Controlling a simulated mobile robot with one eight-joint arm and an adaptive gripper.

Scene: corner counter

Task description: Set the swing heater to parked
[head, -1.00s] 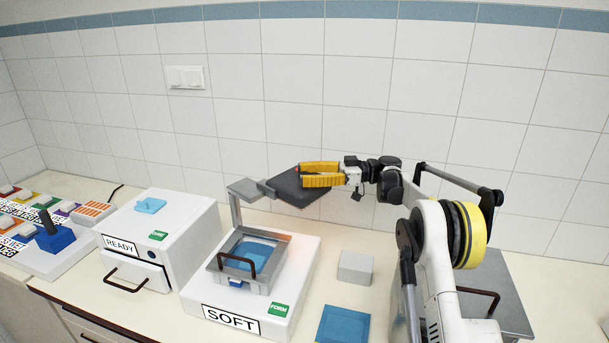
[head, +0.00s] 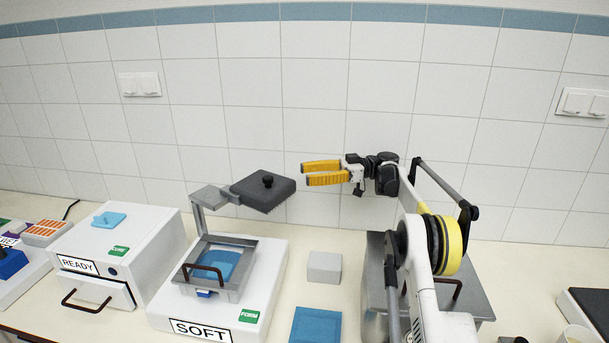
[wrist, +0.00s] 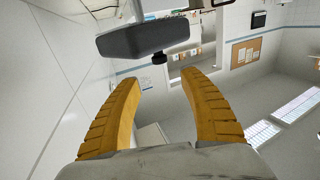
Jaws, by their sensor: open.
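The swing heater (head: 262,193) is a dark grey square block with a black knob on top, on an arm (head: 212,196) from a post at the back of the white machine labelled SOFT (head: 262,283). The block is swung out to the right of the post, clear of the framed blue sheet (head: 217,264). My gripper (head: 304,174) is open and empty, just right of the block and apart from it. The wrist view shows the heater (wrist: 143,38) and its knob beyond my two yellow fingers (wrist: 164,84), with nothing between them.
A white box labelled READY (head: 140,249) stands left of the machine. A grey block (head: 324,267) and a blue sheet (head: 315,325) lie on the counter to the right. A metal box (head: 376,290) stands behind my arm. The tiled wall (head: 330,110) is close behind.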

